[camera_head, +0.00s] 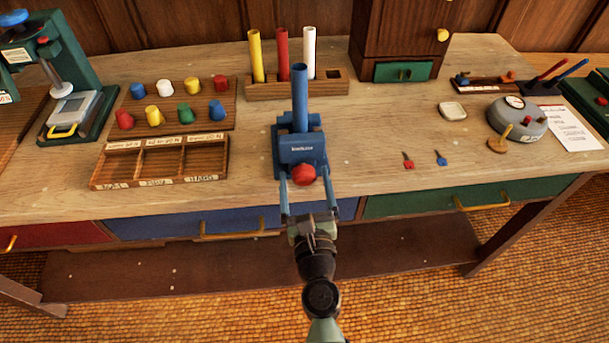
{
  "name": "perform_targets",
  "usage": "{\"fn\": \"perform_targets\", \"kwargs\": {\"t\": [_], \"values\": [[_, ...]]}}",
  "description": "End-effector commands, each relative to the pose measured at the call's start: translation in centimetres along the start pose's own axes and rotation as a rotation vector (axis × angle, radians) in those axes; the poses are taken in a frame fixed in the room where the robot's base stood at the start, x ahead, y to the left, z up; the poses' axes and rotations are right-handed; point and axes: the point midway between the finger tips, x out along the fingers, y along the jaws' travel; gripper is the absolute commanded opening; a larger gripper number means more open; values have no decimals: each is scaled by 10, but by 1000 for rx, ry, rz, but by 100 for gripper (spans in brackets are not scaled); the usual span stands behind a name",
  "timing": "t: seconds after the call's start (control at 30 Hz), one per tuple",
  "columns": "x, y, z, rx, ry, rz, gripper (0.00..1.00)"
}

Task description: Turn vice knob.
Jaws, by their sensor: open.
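The blue vice (301,150) stands on the workbench near its front edge, with a blue tube (299,98) upright in it. Its red knob (303,175) faces the front. My gripper (307,188) is open at the front of the vice, with one finger on each side of the red knob. From this view I cannot tell whether the fingers touch the knob.
A wooden compartment tray (104,172) lies left of the vice, with a board of coloured pegs (231,100) behind it. A rack (260,90) holds tubes at the back. Two small keys, one red (408,161) and one blue (441,158), lie right. Bench space beside the vice's right is clear.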

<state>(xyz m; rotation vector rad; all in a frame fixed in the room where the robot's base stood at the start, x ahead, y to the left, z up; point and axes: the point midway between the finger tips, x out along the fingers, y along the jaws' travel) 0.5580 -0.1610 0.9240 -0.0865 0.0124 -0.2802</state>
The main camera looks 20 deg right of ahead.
Motion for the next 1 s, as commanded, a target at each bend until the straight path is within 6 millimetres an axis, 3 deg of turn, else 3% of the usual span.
{"fn": "perform_targets", "kwargs": {"t": [0.4, 0.87, 1.0], "values": [[7, 0, 0, 0, 0, 0, 86], [6, 0, 0, -1, 0, 0, 3], [6, 0, 0, -5, 0, 0, 2]]}}
